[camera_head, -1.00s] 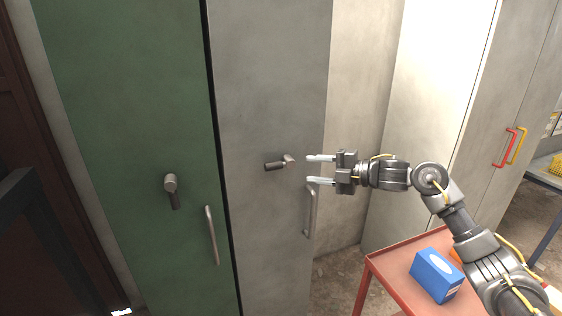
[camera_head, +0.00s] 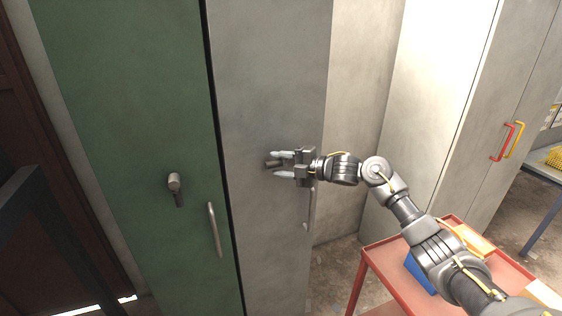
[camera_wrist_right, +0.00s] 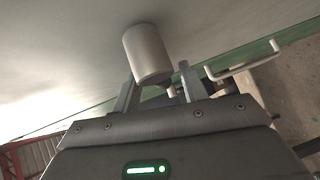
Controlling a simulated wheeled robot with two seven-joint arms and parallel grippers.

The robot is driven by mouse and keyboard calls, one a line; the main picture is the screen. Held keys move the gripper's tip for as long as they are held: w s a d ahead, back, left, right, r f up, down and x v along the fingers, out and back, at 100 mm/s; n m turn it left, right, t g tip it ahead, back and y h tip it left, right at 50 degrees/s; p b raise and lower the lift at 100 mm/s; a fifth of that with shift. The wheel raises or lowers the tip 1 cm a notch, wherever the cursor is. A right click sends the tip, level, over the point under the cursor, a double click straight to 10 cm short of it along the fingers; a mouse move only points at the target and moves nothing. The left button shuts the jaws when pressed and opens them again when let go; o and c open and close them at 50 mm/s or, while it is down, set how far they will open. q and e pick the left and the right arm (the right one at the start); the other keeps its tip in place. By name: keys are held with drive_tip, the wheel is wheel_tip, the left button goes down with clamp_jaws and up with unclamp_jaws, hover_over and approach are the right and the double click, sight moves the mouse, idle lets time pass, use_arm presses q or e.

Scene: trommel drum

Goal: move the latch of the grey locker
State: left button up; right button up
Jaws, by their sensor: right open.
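The grey locker (camera_head: 265,90) stands in the middle of the head view. Its latch (camera_head: 270,164) shows only as a short dark lever end pointing left; the rest is hidden behind my right gripper. My right gripper (camera_head: 277,164) is open in front of the door, its two fingers pointing left, one above and one below the latch in the picture. In the wrist view a grey cylinder, seemingly the latch's round hub (camera_wrist_right: 147,55), stands out by the open fingers (camera_wrist_right: 157,88). I cannot tell whether the fingers touch it. My left gripper is out of view.
A green locker (camera_head: 120,80) stands to the left, with its own latch (camera_head: 176,188) and bar handle (camera_head: 215,229). The grey locker's bar handle (camera_head: 308,205) is just below my right gripper. A red cart (camera_head: 372,262) stands below my right arm, with a blue box (camera_head: 418,276) on it.

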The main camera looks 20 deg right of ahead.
drive_tip(key=shift+c, duration=0.2)
clamp_jaws()
